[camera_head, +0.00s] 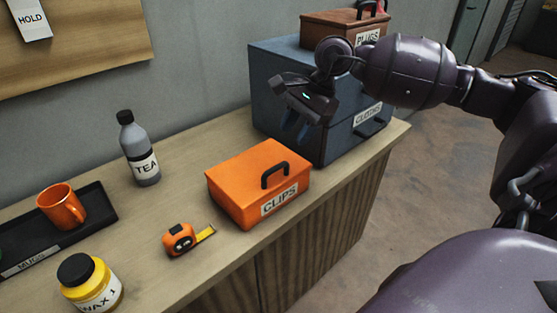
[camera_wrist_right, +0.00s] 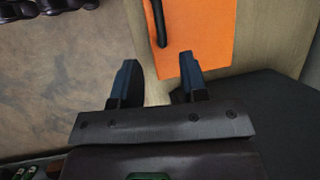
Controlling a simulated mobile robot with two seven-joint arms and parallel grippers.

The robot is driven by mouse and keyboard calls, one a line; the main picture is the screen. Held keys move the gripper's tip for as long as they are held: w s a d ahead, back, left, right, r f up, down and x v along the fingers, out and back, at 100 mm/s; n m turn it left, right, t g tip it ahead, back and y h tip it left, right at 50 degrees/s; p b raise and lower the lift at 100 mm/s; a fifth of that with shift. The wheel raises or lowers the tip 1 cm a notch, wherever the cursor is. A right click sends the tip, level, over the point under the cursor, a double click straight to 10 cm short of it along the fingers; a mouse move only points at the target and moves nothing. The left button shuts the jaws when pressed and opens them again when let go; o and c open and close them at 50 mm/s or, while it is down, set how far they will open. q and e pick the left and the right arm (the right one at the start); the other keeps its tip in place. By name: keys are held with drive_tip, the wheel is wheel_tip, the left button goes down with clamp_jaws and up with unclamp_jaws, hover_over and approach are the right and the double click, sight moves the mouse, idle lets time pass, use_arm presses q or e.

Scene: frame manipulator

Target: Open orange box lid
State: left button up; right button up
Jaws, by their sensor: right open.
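The orange box (camera_head: 238,197) labelled CLIPS sits on the wooden counter with its lid (camera_head: 255,163) shut. A black handle (camera_head: 274,174) stands on the lid. My right gripper (camera_head: 296,128) is above and behind the box, in front of the blue cabinet, with its fingers pointing down. It is open and empty, apart from the box. In the right wrist view, the two fingers (camera_wrist_right: 156,72) are spread, with part of the orange lid (camera_wrist_right: 200,38) and the dark handle (camera_wrist_right: 159,24) beyond them. My left gripper is not in view.
A blue cabinet (camera_head: 285,78) labelled CLOTHS stands behind the box, with a brown PLUGS box (camera_head: 325,29) on top. A tape measure (camera_head: 180,239), TEA bottle (camera_head: 139,150), dark tray (camera_head: 97,208) with an orange mug (camera_head: 61,206), and yellow jar (camera_head: 91,286) stand to the left.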

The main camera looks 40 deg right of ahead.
sight(278, 165)
drive_tip(key=x, duration=0.8)
drive_tip(key=shift+a+f+b, duration=0.1)
drive_tip(key=shift+f+b, duration=0.1)
drive_tip(key=shift+b, duration=0.15)
clamp_jaws()
